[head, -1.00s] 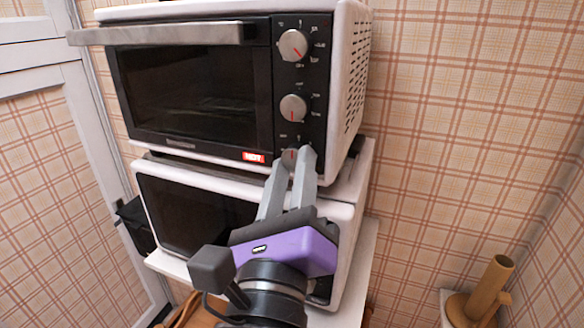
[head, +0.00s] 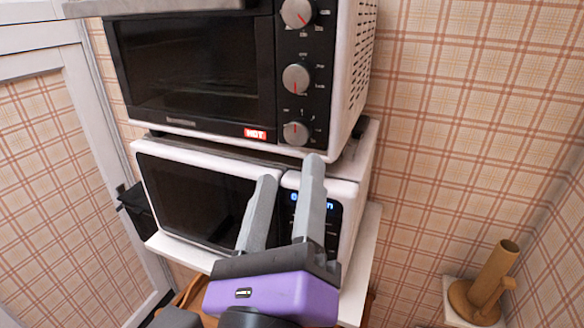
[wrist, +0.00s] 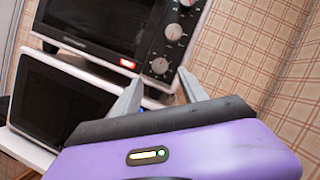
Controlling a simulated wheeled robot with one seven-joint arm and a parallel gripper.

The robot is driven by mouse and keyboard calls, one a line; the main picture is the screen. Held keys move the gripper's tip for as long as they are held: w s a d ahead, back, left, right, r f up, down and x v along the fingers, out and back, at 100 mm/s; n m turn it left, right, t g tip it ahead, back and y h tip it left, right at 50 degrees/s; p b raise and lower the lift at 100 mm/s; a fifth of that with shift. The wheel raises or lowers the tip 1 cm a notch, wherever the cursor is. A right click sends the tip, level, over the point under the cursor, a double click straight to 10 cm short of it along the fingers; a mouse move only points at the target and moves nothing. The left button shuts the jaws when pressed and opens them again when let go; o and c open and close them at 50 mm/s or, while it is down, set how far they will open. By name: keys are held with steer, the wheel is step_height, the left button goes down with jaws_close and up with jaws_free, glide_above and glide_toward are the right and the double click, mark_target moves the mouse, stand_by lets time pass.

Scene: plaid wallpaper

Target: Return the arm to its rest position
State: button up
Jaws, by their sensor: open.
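My gripper (head: 289,172) is purple with two grey fingers. It is open and empty, in front of the white microwave (head: 150,165) in the head view. The fingers cover part of the microwave's control panel and its blue display. The toaster oven (head: 190,70) stands on top of the microwave, with three knobs on its right panel and a red "HOT" label. The lowest knob (head: 296,133) is above the fingertips, apart from them. In the wrist view my gripper (wrist: 160,85) also shows spread fingers, with the oven's lowest knob (wrist: 160,66) between and beyond them.
The microwave stands on a white shelf (head: 366,258). A brown cylindrical object (head: 487,285) stands on a white surface at the lower right. A white-framed door or panel (head: 92,130) is at the left. Plaid wall (head: 450,130) fills the right, with free room before it.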

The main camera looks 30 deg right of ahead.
steer(key=shift+v, duration=0.9)
steer(key=shift+r, duration=0.1)
